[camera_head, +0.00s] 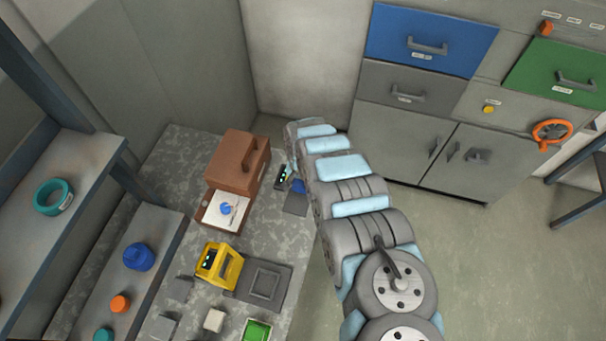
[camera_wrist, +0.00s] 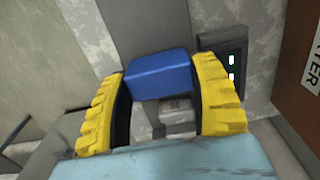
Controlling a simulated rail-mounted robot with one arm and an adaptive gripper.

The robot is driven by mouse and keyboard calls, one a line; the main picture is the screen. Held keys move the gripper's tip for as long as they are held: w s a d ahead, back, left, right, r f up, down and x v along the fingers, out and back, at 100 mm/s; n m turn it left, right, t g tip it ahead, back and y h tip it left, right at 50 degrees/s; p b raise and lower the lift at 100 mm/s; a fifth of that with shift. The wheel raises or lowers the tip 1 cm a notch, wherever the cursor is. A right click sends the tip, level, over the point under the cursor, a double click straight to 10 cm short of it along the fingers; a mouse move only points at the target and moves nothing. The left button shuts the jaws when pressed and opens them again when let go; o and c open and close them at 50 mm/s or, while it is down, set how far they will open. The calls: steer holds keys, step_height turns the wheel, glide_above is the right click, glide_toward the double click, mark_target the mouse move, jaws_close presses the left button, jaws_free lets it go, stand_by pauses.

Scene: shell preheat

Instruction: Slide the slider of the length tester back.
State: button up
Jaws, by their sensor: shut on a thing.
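The length tester (camera_head: 283,176) stands on the speckled bench beside the brown box, with a dark panel and lit marks. Its dark panel (camera_wrist: 228,66) also shows in the wrist view, right of my gripper. A blue block (camera_wrist: 160,73), which looks like the slider, sits between the yellow fingertips of my gripper (camera_wrist: 158,82). My gripper is shut on it, a finger on each side. A small grey piece (camera_wrist: 175,112) with a label shows between the fingers, nearer the palm. In the head view my arm hides most of the gripper, and blue (camera_head: 298,186) shows beside it.
The brown box (camera_head: 238,162) with a drawer stands close left of the tester. A yellow device (camera_head: 218,268), a grey plate (camera_head: 264,281) and a green item (camera_head: 257,330) are nearer on the bench. Grey cabinets (camera_head: 400,140) stand behind.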

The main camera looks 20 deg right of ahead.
mark_target(301, 185)
steer(key=shift+s, duration=0.1)
steer(key=o, duration=1.3)
steer(key=shift+s+a, duration=0.1)
steer(key=shift+a, duration=0.05)
steer(key=shift+c, duration=0.2)
steer(key=shift+r, duration=0.85)
step_height(301, 185, up, 10)
steer(key=shift+r, duration=0.15)
